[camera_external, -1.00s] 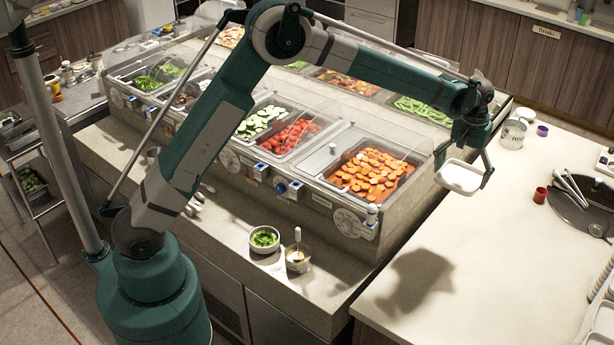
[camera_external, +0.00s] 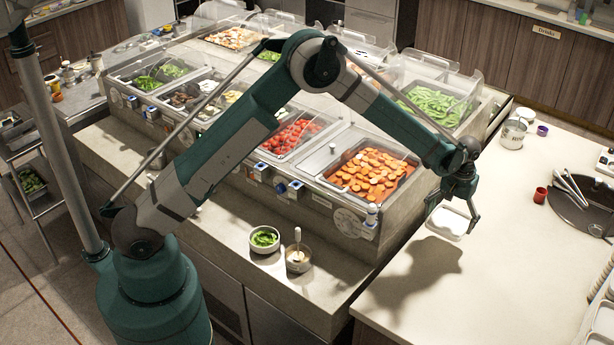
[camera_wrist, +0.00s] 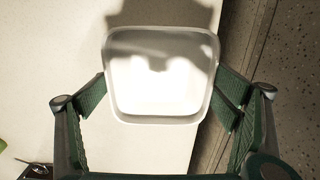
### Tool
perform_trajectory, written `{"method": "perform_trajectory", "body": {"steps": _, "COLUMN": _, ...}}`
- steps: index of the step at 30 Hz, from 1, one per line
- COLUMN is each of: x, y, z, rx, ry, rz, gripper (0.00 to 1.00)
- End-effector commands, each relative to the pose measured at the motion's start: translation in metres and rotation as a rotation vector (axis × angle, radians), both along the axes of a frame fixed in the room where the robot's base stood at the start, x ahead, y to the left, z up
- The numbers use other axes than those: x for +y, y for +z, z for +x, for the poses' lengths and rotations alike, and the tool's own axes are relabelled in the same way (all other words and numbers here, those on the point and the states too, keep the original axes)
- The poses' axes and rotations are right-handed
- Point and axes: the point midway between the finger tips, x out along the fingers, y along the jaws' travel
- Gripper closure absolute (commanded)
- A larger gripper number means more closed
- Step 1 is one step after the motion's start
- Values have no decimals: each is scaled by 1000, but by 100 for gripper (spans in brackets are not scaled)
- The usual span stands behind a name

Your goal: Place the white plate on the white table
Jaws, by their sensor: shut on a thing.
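The white plate (camera_external: 447,222) is a small square dish with rounded corners and a raised rim. My gripper (camera_external: 452,218) is shut on it, with a finger at either side. In the wrist view the plate (camera_wrist: 160,85) lies between the two green fingers of my gripper (camera_wrist: 160,100), its inside facing the camera. The plate is above the white table (camera_external: 500,270), near the table's left edge, and its shadow falls on the table below and to the left. The wrist view also shows the pale table top (camera_wrist: 60,50) beneath the plate.
The food counter with a carrot tray (camera_external: 370,172) stands left of the table. A metal can (camera_external: 513,132), a red cup (camera_external: 540,195) and a round dark basin with utensils (camera_external: 580,205) are on the table's far and right parts. The table's front middle is clear.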

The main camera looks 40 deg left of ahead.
Motion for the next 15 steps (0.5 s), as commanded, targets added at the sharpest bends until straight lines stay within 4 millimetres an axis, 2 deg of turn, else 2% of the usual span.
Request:
{"method": "perform_trajectory", "body": {"steps": 8, "x": 0, "y": -1, "z": 0, "rx": 0, "ry": 0, "rz": 0, "gripper": 28}}
{"method": "perform_trajectory", "body": {"steps": 15, "x": 0, "y": -22, "z": 0, "rx": 0, "ry": 0, "rz": 0, "gripper": 28}}
